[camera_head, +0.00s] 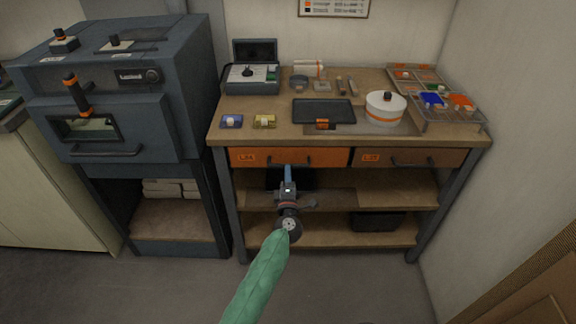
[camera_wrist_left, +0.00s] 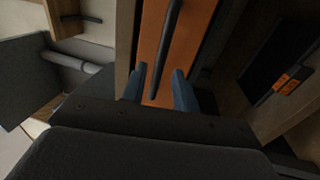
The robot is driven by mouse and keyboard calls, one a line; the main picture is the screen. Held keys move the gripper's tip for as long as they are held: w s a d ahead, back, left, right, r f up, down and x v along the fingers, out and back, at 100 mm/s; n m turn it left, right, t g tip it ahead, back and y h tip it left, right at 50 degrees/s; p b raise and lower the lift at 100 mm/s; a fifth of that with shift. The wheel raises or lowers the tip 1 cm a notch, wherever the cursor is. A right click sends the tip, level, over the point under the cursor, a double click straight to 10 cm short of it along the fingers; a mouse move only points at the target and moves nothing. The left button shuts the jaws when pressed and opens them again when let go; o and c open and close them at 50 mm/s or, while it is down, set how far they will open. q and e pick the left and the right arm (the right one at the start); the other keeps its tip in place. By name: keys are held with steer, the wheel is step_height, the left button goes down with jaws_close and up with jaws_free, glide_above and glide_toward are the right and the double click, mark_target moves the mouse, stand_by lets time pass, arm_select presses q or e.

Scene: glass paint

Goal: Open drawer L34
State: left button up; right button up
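The orange drawer L34 (camera_head: 325,157) is the left drawer under the workbench top, and its front looks flush and shut. Its dark bar handle (camera_head: 304,163) crosses the front. My left gripper (camera_head: 288,170) is in front of the drawer, at the left part of the handle. In the left wrist view the orange front (camera_wrist_left: 152,35) fills the middle, and the dark handle (camera_wrist_left: 166,48) runs between the two blue fingers of my gripper (camera_wrist_left: 159,72). The fingers are apart, with gaps beside the bar. Whether either finger touches the handle is unclear. My right gripper is out of view.
A brown drawer (camera_head: 440,158) with its own handle sits to the right. The bench top (camera_head: 225,135) holds a black tray (camera_head: 323,111), a white round pot (camera_head: 385,108) and small tools. Shelves lie below. A blue-grey kiln (camera_head: 110,120) stands left. The floor in front is clear.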

arm_select(q)
steer(key=w, duration=0.2)
steer(key=w+r, duration=0.1)
steer(key=shift+w, duration=0.4)
steer(key=shift+w+f, duration=0.1)
steer(key=shift+w, duration=0.25)
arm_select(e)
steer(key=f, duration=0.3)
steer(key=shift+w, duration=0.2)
arm_select(q)
jaws_close()
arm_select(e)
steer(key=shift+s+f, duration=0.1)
